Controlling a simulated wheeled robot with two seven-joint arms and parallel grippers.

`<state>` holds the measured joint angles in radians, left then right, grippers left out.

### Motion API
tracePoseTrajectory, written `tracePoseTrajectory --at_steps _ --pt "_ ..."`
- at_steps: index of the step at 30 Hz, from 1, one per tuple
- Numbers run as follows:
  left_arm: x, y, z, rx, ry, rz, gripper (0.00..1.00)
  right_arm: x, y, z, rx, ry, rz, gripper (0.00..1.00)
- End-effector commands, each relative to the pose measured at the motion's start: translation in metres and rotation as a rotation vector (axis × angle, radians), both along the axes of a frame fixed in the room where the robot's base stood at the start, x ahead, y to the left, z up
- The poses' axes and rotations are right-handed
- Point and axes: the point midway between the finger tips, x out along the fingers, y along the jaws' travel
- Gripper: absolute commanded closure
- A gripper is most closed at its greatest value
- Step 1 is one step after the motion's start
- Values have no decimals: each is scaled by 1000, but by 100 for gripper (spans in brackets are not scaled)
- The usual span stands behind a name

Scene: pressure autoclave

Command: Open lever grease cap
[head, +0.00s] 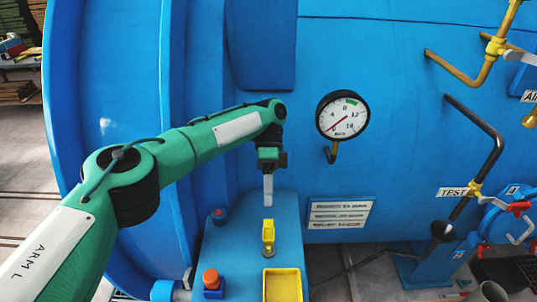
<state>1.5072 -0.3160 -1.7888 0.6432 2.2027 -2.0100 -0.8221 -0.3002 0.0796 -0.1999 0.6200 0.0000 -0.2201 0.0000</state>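A small yellow cap with an upright lever-like shape (268,233) stands on the top of a blue housing (235,240), in the lower middle of the head view. I take it to be the lever grease cap. My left gripper (268,200) points down just above it, with a small gap between the pale fingers and the yellow part. The fingers show as one narrow bar, so I cannot tell whether they are open or shut. Nothing shows held in them. My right gripper is not in view.
A yellow tray (283,271) sits in front of the cap, with an orange knob (211,279) to its left. A smaller red knob (219,213) is behind. A pressure gauge (342,115) and label plates (340,213) are on the blue vessel. Pipes and valves stand at right.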

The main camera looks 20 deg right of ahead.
Motion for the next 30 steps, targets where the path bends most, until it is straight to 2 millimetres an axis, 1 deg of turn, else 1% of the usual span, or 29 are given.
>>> tracePoseTrajectory --at_steps 1,7,9,16,24,30 --pt "1 0 11 1 -6 -1 71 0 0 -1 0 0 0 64" --pt "0 0 49 4 -5 -1 71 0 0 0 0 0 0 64" --pt "0 0 65 4 -5 -1 71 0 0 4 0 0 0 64" --pt "-1 0 107 5 -6 -1 71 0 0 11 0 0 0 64" --pt "-2 0 124 5 -1 -2 71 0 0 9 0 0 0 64" --pt "-1 0 130 1 0 -1 71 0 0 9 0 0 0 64"
